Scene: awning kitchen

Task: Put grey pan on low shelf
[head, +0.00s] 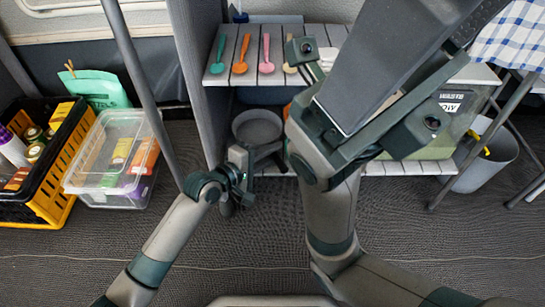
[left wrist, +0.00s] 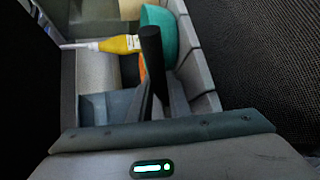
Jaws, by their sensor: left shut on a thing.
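The round grey pan (head: 257,126) shows in the head view at the left end of the shelf unit, above the low shelf (head: 410,168) in the picture. I cannot tell whether it touches the shelf boards. My left gripper (head: 243,168) is at the pan's near side, shut on its handle. In the left wrist view the dark handle (left wrist: 151,45) stands up between the fingers (left wrist: 163,98). My right arm crosses the middle of the head view and hides part of the low shelf; its gripper is out of view.
Several coloured spoons (head: 241,54) lie on the upper shelf (head: 256,72). A grey side panel (head: 200,75) stands left of the pan. A teal bowl (left wrist: 162,32) and a yellow bottle (left wrist: 120,44) show in the wrist view. A clear box (head: 112,160) and black-yellow crate (head: 40,165) stand left.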

